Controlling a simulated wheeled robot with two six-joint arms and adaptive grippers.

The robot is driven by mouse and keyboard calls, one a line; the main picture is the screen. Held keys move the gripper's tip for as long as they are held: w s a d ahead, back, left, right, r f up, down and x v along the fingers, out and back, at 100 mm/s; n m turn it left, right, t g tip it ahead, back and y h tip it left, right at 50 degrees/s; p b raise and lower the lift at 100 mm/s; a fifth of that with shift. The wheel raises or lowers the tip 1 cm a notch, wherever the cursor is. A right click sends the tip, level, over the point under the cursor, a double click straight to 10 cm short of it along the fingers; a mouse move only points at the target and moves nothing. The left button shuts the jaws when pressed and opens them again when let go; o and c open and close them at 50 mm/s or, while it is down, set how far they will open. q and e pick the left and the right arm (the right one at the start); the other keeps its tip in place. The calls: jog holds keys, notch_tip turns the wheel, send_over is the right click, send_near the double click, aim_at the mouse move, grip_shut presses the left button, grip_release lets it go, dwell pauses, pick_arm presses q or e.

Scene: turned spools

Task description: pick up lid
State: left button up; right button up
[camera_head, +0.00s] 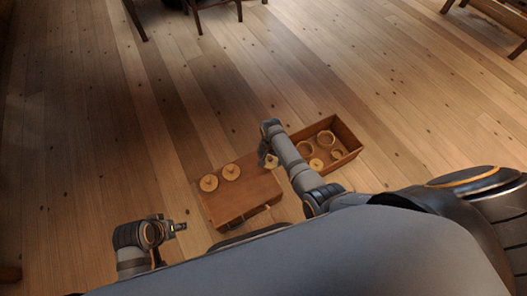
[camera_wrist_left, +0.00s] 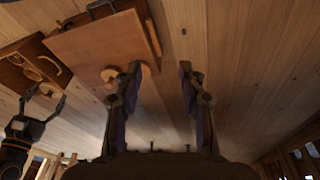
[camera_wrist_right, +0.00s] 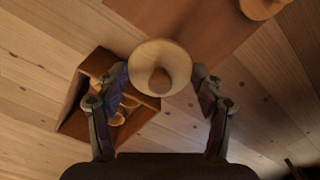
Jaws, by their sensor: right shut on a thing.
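My right gripper (camera_head: 268,154) is shut on a pale round wooden lid (camera_wrist_right: 160,68) with a small knob at its middle. In the head view this lid (camera_head: 272,162) is by the right edge of a brown wooden block (camera_head: 244,199); I cannot tell whether it touches the block. Two more round lids (camera_head: 209,183) (camera_head: 231,172) lie on the block's top. My left gripper (camera_head: 180,227) is open and empty, left of the block. In the left wrist view, its fingers (camera_wrist_left: 160,72) are apart, with one lid (camera_wrist_left: 111,75) partly hidden behind a finger.
An open wooden box (camera_head: 352,146), right of the block, holds several pale ring or round pieces; my right arm hides part of it. Dark furniture legs (camera_head: 196,18) stand far back. The plank floor (camera_head: 110,150) is clear on the left.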

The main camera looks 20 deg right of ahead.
jog(key=shift+s+d+r+p, duration=0.5)
jog(key=shift+s+r, duration=0.05)
jog(key=shift+r, duration=0.1)
jog(key=shift+s+d+r+p, duration=0.35)
jog(key=shift+s+d+p, duration=0.3)
jog(key=shift+p, duration=0.45)
pick_arm(q)
jog(key=s+a+f+g+y+p, duration=0.1)
jog(key=a+f, duration=0.3)
jog(key=f, duration=0.6)
jog(key=shift+s+f+p, duration=0.25)
jog(key=shift+f+p, duration=0.15)
pick_arm(e)
jog(key=shift+s+d+r, duration=0.15)
jog(key=shift+s+d, duration=0.5)
jog(key=shift+s, duration=0.1)
